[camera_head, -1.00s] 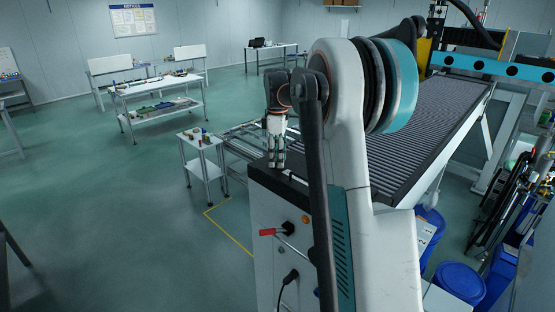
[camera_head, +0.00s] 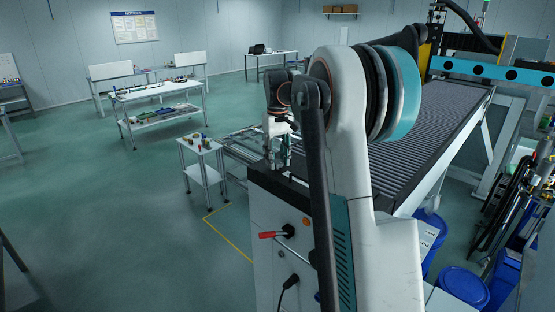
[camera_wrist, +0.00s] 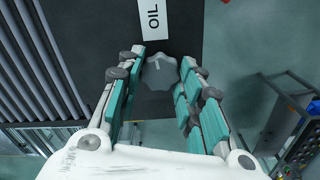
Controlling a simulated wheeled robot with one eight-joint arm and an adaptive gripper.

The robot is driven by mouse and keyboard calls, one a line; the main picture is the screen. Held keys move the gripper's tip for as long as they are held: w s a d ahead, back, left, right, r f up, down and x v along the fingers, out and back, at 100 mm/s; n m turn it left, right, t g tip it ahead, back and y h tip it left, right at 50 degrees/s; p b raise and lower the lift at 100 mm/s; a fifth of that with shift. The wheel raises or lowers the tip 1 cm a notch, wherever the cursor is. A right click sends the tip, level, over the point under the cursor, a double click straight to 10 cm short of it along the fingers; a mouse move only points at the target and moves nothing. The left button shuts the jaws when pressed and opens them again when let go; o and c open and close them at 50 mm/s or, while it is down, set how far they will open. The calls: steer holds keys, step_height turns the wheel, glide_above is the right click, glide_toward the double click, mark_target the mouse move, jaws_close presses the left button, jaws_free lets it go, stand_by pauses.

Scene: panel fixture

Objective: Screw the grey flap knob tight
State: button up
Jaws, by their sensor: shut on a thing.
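The grey flap knob (camera_wrist: 160,72) is a lobed knob with a light pointer line on top, set on a dark panel top (camera_wrist: 184,20) in the wrist view. My gripper (camera_wrist: 160,80) reaches down over it, with its teal-padded fingers on either side of the knob and shut on it. In the head view my gripper (camera_head: 277,162) stands upright at the dark top of the white cabinet (camera_head: 273,212). The knob cannot be made out there.
A white "OIL" label (camera_wrist: 153,18) lies beside the knob. A red-handled lever (camera_head: 270,235) sticks out of the cabinet's front. A ribbed conveyor bed (camera_head: 425,130) runs behind. A small white side table (camera_head: 200,148) stands to the left.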

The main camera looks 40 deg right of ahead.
steer(key=m, duration=0.4)
steer(key=shift+m, duration=0.3)
steer(key=m+b, duration=0.1)
steer(key=m, duration=0.3)
steer(key=shift+m, duration=0.3)
steer(key=m, duration=0.9)
steer(key=shift+m, duration=0.4)
steer(key=o, duration=1.1)
steer(key=shift+c, duration=0.2)
steer(key=shift+r, duration=0.1)
